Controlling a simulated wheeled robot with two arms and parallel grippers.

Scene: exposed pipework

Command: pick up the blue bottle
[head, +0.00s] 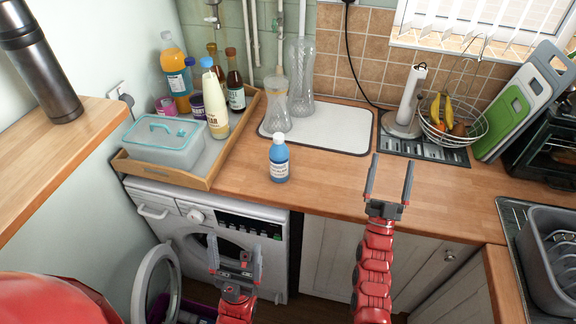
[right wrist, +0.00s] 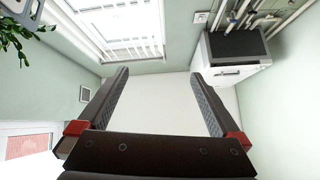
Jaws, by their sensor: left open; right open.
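The blue bottle (head: 279,160) has a white cap and a pale label. It stands upright on the wooden counter, near its front edge, in the head view. My right gripper (head: 390,178) is open and empty, to the right of the bottle and apart from it, with its fingers pointing up in the picture. My left gripper (head: 234,256) is open and empty, below and left of the bottle, in front of the washing machine. In the right wrist view the right gripper's fingers (right wrist: 160,105) are spread with nothing between them; the bottle is not in that view.
A wooden tray (head: 185,179) with bottles, jars and a lidded box stands left of the bottle. Two clear glass bottles stand on a white mat (head: 335,132) behind it. A wire fruit basket (head: 455,125) is at right. The washing machine door (head: 160,285) hangs open below. Counter right of the bottle is clear.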

